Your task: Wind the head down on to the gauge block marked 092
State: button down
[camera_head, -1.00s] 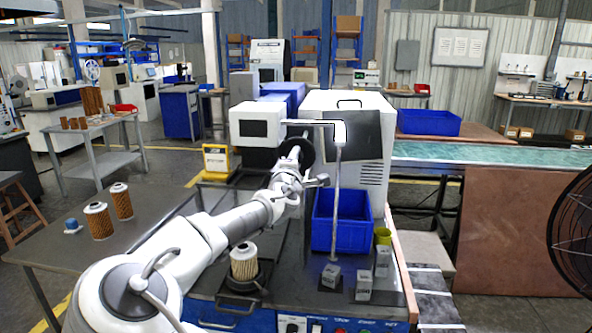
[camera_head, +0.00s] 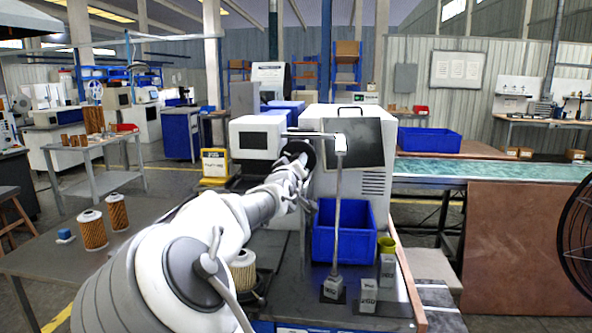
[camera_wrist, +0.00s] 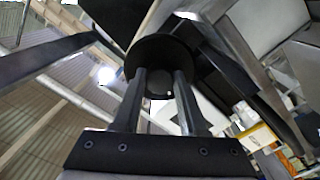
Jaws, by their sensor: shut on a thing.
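My gripper (camera_wrist: 158,95) is shut on a black round part with a wide disc (camera_wrist: 160,55), which looks like a handwheel or knob. In the head view this black disc (camera_head: 300,152) is beside the white housing, with my wrist against it. A white head (camera_head: 341,145) hangs from a horizontal bar, with a thin rod (camera_head: 337,215) running down from it. The rod's lower end is at a grey gauge block (camera_head: 333,288); I cannot tell whether they touch. Two more grey blocks stand to its right, one nearer (camera_head: 368,296) and one farther (camera_head: 387,270). Their markings are too small to read surely.
A blue bin (camera_head: 343,240) stands behind the rod, with a yellow-green cup (camera_head: 386,246) to its right. A filter cartridge (camera_head: 243,272) is partly hidden by my arm. Two orange cartridges (camera_head: 93,230) and a blue-and-white item (camera_head: 66,237) are on the left table.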

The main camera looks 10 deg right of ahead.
jog(key=m, duration=0.4)
jog(key=shift+m+b, duration=0.3)
jog(key=shift+m, duration=1.6)
jog(key=shift+c, duration=2.2)
grip_release()
